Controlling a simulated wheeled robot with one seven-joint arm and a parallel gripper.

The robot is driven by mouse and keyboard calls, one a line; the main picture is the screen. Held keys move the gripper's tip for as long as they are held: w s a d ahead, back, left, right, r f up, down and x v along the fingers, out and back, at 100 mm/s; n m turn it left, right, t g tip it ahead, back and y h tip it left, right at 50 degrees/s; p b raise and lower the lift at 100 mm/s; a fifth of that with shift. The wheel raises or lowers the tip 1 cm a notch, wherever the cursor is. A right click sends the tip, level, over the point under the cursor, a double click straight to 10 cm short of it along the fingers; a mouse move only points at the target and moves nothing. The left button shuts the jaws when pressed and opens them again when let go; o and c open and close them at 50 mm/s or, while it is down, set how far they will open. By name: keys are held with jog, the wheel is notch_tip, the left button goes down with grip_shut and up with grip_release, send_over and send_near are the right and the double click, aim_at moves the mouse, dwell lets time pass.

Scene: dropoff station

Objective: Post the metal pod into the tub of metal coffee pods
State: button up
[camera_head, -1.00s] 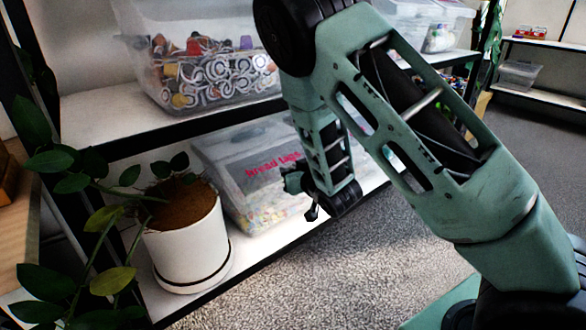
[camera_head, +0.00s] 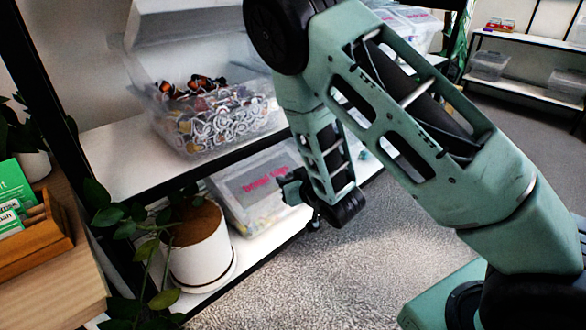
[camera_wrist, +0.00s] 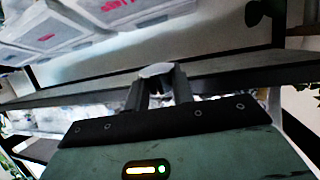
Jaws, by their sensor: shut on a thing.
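My gripper shows in the wrist view (camera_wrist: 157,88) with its two dark fingers shut on a small silvery metal pod (camera_wrist: 156,70). In the head view, my gripper (camera_head: 293,187) hangs in front of the shelves, and the pod cannot be made out there. A clear tub with a raised lid (camera_head: 205,118) stands on the upper shelf, left of my arm. It holds many pale ring-like pieces and some dark and orange ones; I cannot tell whether these are metal pods. Its label is not readable.
A lidded tub with pink lettering, seemingly "bread tags" (camera_head: 262,183), stands on the lower shelf (camera_head: 257,246), beside a white potted plant (camera_head: 200,265). A wooden table (camera_head: 70,280) with a tray (camera_head: 38,238) is at left. Open carpet (camera_head: 330,275) lies at right.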

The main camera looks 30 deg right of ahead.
jog(key=s+a+r+n+g+y+p, duration=0.1)
jog(key=s+a+r+p, duration=0.25)
jog(key=r+p, duration=0.75)
jog(key=s+a+r+p, duration=0.2)
jog(key=s+r+p, duration=0.2)
jog(key=r+p, duration=0.65)
jog(key=s+a+r+n+g+y+p, duration=0.1)
jog(key=s+a+r+p, duration=0.25)
jog(key=r+p, duration=0.7)
jog(key=w+a+f+b, duration=0.2)
jog(key=w+a, duration=0.1)
jog(key=w, duration=0.7)
jog(key=w+a+f+b, duration=0.2)
jog(key=w+a+f, duration=0.1)
jog(key=w, duration=0.8)
jog(key=shift+w, duration=0.3)
jog(key=shift+a+r, duration=0.1)
jog(key=o, duration=1)
jog(key=shift+s, duration=0.1)
